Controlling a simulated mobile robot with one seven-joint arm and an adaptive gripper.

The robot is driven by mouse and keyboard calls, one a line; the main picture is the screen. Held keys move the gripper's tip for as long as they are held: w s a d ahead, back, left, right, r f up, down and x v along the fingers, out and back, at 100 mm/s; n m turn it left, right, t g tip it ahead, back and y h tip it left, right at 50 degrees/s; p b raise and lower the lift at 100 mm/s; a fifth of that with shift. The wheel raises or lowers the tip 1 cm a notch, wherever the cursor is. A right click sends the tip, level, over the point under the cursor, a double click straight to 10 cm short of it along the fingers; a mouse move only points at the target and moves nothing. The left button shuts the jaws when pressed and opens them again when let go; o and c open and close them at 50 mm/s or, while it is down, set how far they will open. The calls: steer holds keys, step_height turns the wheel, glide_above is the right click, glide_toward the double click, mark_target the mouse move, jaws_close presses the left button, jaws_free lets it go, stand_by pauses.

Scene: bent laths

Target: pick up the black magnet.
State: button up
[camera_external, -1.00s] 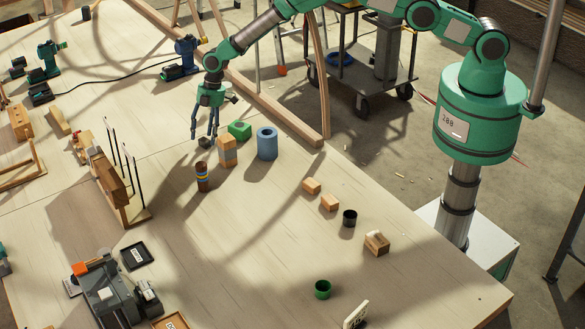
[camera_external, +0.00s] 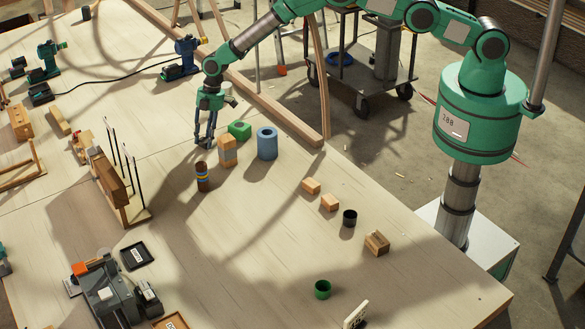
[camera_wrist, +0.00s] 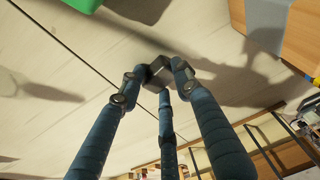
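The black magnet (camera_wrist: 158,79) is a small dark piece among my fingertips in the wrist view, partly hidden by them. In the external view it is hard to tell apart from the dark fingertips. My gripper (camera_external: 205,141) points down at the table, left of the striped wooden block and beyond the dark banded cylinder. Its three blue fingers (camera_wrist: 163,78) are drawn in around the magnet and appear to touch it. The magnet is at table level; I see no clear gap under it.
Close by stand a striped wooden block (camera_external: 227,152), a green block (camera_external: 240,131), a blue cylinder (camera_external: 267,143) and a dark banded cylinder (camera_external: 202,177). A wooden rack with upright rods (camera_external: 124,190) is to the left.

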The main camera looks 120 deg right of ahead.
mark_target(205, 139)
steer(key=c, duration=0.5)
steer(key=shift+r+b, duration=0.65)
steer(key=shift+r, duration=4.4)
steer(key=shift+c, duration=0.3)
